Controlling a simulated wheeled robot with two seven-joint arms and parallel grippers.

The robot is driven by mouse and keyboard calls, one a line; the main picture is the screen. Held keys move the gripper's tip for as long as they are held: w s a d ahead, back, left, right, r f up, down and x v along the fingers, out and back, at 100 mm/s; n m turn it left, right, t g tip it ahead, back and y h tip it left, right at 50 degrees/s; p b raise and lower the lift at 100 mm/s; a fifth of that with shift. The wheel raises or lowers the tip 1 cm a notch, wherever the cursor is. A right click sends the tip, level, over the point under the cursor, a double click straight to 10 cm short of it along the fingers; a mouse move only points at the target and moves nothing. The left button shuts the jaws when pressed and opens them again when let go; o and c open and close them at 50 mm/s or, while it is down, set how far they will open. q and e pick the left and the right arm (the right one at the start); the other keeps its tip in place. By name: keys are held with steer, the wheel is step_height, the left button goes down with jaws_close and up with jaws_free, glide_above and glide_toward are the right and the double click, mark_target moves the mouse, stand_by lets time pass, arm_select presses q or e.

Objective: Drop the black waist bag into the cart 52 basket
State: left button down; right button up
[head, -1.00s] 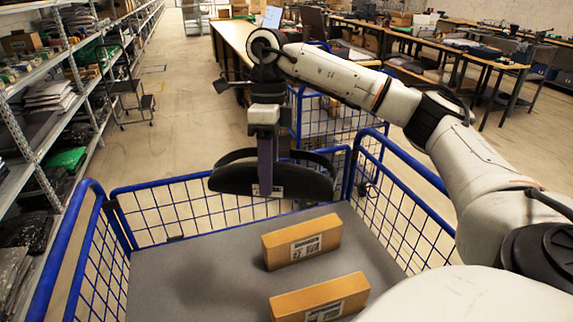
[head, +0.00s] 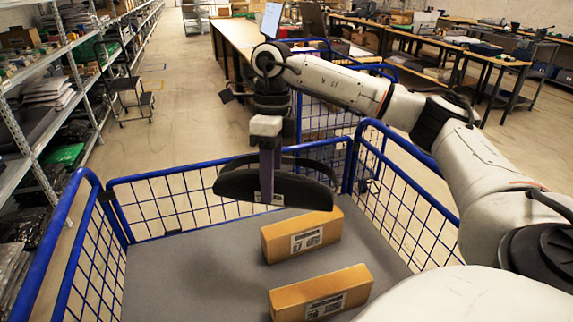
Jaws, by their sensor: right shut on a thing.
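The black waist bag (head: 240,188) hangs from my right gripper (head: 268,175), which is shut on it. A strap loop shows behind the bag, and a pale label shows near its lower middle. The bag is above the far part of the blue wire cart basket (head: 190,176), apart from its grey floor (head: 185,270). My right arm reaches in from the right side. My left gripper is not in view. No cart number can be read.
Two brown cardboard boxes (head: 300,236) (head: 322,292) lie on the basket floor at the middle and right. The left part of the floor is clear. Another blue wire cart (head: 325,125) stands behind. Shelves (head: 40,130) line the left side.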

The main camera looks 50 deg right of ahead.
steer(key=o, duration=1.4)
steer(key=shift+r, duration=0.1)
steer(key=r, duration=0.3)
steer(key=d+r+p, duration=0.1)
steer(key=r, duration=0.5)
steer(key=shift+w+d+r+p, duration=0.15)
steer(key=shift+w+r+p, duration=0.15)
steer(key=shift+w, duration=0.1)
steer(key=shift+r, duration=0.25)
steer(key=shift+f, duration=0.1)
